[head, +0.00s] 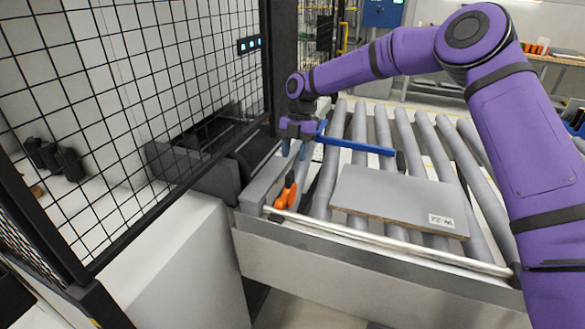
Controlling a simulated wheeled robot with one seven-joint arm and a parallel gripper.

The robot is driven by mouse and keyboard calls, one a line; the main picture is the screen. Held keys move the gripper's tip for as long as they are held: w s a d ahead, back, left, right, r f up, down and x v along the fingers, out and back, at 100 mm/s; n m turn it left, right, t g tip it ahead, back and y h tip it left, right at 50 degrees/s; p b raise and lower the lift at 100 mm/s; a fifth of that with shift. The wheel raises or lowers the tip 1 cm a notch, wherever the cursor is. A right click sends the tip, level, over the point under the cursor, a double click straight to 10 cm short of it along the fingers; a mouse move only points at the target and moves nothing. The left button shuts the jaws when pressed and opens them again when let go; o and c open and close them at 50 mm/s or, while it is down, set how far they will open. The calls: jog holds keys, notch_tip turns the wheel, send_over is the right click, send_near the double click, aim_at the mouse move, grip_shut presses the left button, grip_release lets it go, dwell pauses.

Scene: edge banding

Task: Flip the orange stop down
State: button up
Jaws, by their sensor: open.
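The orange stop (286,193) stands upright at the near left corner of the roller conveyor, beside the grey side rail. Its lower end is close to the metal bar along the front edge. My gripper (294,150) hangs from the purple arm above the left side of the conveyor, pointing down. It is beyond the stop and a little above it, apart from it as far as I can see. Its two fingers are spread, with nothing seen between them.
A grey panel with a label (400,198) lies on the rollers to the right. A blue bar (358,146) crosses the rollers behind it, near my gripper. A black mesh fence (150,80) stands to the left. Bare rollers (328,185) lie between stop and panel.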

jog(key=v, duration=0.3)
jog(key=shift+r, duration=0.2)
jog(key=s+d+r+m+t+h, duration=0.2)
jog(key=s+d+r+m+t, duration=0.3)
jog(key=s+d+r+m, duration=1.3)
jog(key=s+d+r+m+t, duration=0.1)
jog(key=s+d+m, duration=0.5)
jog(key=s, duration=0.6)
jog(key=s+d+r+m+t, duration=0.2)
jog(key=s+d+m, duration=0.5)
jog(key=s, duration=0.4)
jog(key=shift+s+d+m+t+y, duration=0.15)
jog(key=shift+s+m+t+y, duration=0.25)
jog(key=shift+t, duration=0.3)
